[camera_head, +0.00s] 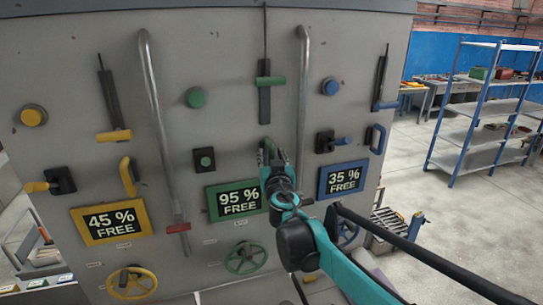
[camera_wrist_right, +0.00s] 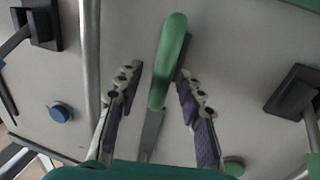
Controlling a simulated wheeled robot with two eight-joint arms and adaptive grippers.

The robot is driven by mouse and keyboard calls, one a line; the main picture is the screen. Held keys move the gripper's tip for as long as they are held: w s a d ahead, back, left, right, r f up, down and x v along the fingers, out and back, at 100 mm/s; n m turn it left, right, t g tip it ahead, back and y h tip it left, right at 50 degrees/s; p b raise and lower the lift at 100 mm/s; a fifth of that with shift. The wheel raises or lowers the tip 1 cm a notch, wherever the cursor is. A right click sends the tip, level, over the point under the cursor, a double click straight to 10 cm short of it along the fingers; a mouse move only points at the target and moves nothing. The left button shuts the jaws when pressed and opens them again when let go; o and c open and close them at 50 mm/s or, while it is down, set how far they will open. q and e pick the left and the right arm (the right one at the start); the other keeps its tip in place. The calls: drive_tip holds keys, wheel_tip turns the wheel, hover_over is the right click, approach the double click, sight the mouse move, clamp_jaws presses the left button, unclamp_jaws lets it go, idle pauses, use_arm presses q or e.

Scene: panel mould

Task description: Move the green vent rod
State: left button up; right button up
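On the grey panel (camera_head: 225,40), a green bar handle (camera_head: 271,81) sits on a dark upright strip with a thin line above it; this looks like the green vent rod. Below it, my right gripper (camera_head: 268,155) is at a second, upright green handle. In the right wrist view that upright green handle (camera_wrist_right: 168,60) stands between the spread fingers of my right gripper (camera_wrist_right: 155,85). The right-hand finger is close to it, the left-hand one has a clear gap; contact cannot be told. A grey strip (camera_wrist_right: 152,130) shows below. My left gripper is not in view.
A metal pipe (camera_head: 303,90) runs upright just right of my gripper. A green lever mount (camera_head: 204,160), the 95 % sign (camera_head: 236,199) and a green wheel (camera_head: 245,259) are close by. Yellow and blue fittings flank them. A shelf rack (camera_head: 480,110) stands far right.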

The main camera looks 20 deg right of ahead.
clamp_jaws()
drive_tip(key=s, duration=0.7)
drive_tip(key=shift+d+p, duration=0.15)
drive_tip(key=shift+p, duration=0.3)
unclamp_jaws()
drive_tip(key=shift+s, duration=0.35)
